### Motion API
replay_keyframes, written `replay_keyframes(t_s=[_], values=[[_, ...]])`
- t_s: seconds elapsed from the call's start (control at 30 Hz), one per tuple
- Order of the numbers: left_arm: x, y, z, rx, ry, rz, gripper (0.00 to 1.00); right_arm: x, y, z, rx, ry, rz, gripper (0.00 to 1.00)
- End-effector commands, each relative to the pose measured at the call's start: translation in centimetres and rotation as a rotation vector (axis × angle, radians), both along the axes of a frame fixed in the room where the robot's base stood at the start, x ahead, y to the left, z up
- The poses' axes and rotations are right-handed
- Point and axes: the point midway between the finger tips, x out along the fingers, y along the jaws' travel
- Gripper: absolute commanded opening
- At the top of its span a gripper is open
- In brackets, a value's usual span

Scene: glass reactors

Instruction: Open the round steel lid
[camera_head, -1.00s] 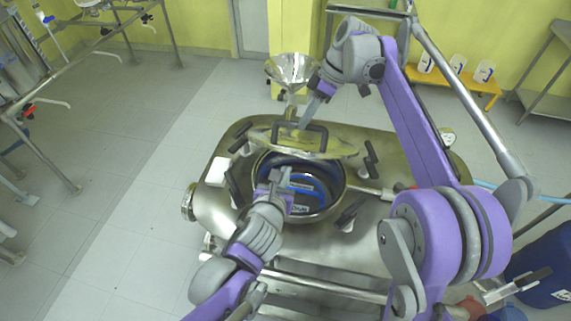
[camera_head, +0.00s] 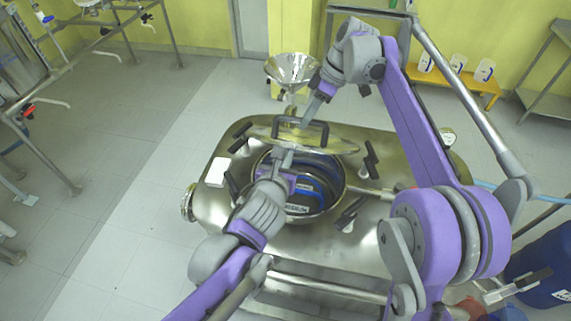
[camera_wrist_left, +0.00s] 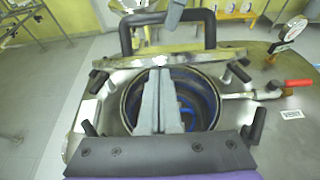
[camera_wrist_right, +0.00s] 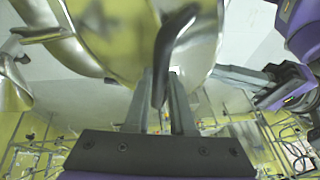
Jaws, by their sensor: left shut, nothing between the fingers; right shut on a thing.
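The round steel lid (camera_head: 262,131) stands tilted up above the round opening of the steel vessel, seen nearly edge-on in the head view and in the left wrist view (camera_wrist_left: 110,64). Its black handle (camera_head: 326,134) also shows in the left wrist view (camera_wrist_left: 126,36) and the right wrist view (camera_wrist_right: 172,42). My right gripper (camera_head: 304,122) is shut on the handle from above. My left gripper (camera_head: 284,153) is shut and empty in front of the lid, over the opening (camera_head: 335,205). Whether its tips touch the lid is unclear.
Several black-handled clamps (camera_head: 371,160) stand around the opening. A pipe with a red handle (camera_wrist_left: 298,83) and a gauge (camera_wrist_left: 293,29) are on the vessel top. A steel funnel (camera_head: 291,69) stands behind the lid. Open floor lies left of the vessel.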

Motion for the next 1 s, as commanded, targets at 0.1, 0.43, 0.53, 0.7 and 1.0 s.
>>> replay_keyframes(t_s=[0.1, 0.43, 0.53, 0.7, 1.0], values=[[0.2, -0.2, 0.2, -0.001, -0.007, -0.004, 0.0, -0.3, 0.1, -0.1, -0.002, 0.009, 0.005, 0.0], [0.2, -0.1, 0.2, 0.0, -0.005, -0.003, 0.0, -0.3, 0.2, 0.0, 0.002, 0.008, 0.006, 0.52], [0.2, -0.1, 0.2, 0.0, -0.004, -0.003, 0.0, -0.3, 0.2, 0.1, 0.003, 0.008, 0.006, 0.52], [0.1, -0.1, 0.1, -0.001, -0.004, -0.002, 0.0, -0.2, -0.2, 1.0, 0.002, 0.008, 0.004, 0.52], [0.1, -0.1, 0.1, -0.001, -0.004, -0.002, 0.0, 0.1, -2.7, 6.4, 0.002, 0.008, 0.004, 0.52]])
